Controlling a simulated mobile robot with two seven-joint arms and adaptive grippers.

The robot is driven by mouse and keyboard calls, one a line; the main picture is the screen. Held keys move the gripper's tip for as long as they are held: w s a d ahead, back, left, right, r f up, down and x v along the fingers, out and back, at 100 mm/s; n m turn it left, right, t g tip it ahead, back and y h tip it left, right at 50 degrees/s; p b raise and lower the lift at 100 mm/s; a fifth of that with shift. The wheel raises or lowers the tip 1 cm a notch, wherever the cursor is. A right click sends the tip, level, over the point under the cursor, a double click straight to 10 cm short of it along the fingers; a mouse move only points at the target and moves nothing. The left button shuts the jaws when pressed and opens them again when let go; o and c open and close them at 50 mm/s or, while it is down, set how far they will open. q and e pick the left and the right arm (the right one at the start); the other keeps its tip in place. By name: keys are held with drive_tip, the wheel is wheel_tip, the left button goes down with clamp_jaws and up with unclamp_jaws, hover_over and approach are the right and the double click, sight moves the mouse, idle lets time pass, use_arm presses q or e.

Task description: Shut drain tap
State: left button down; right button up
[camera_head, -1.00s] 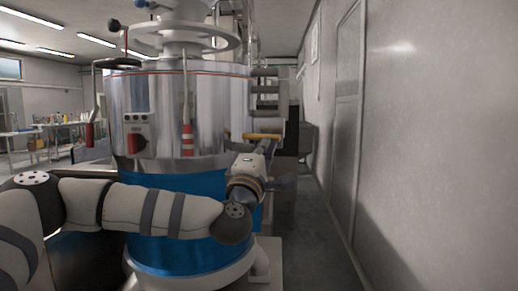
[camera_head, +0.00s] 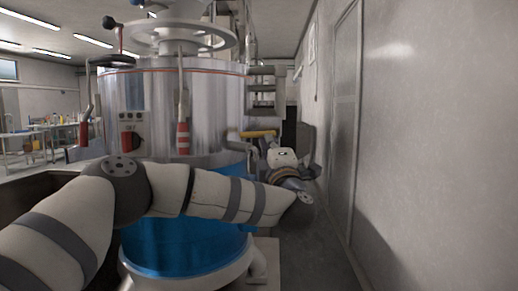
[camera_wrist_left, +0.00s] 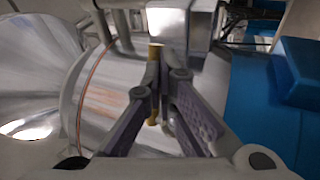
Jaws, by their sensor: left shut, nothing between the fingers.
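The drain tap is on the right side of the steel grinder drum, and its yellow handle (camera_head: 257,134) lies roughly level in the head view. In the left wrist view the yellow handle (camera_wrist_left: 154,52) runs up and down behind my fingers, which hide its middle. My left gripper (camera_head: 283,157) is just right of and below the handle in the head view, its fingertips hidden there. In the left wrist view the left gripper (camera_wrist_left: 156,84) is shut and empty, its fingertips in front of the handle. I cannot tell whether they touch it. My right gripper is out of view.
The grinder has a steel drum (camera_head: 215,105) and a blue lower body (camera_head: 185,245). A red switch (camera_head: 131,141) and a red-gripped lever (camera_head: 183,135) are on its front. A grey wall (camera_head: 440,140) bounds the right side, with a narrow floor strip beside the machine.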

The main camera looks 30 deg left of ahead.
use_arm(q)
drive_tip(key=shift+w+a+n+g+y, duration=0.6)
drive_tip(key=shift+w+a+g+y, duration=0.3)
drive_tip(key=shift+w, duration=0.25)
drive_tip(key=shift+w+a, duration=0.1)
drive_tip(key=shift+a, duration=0.05)
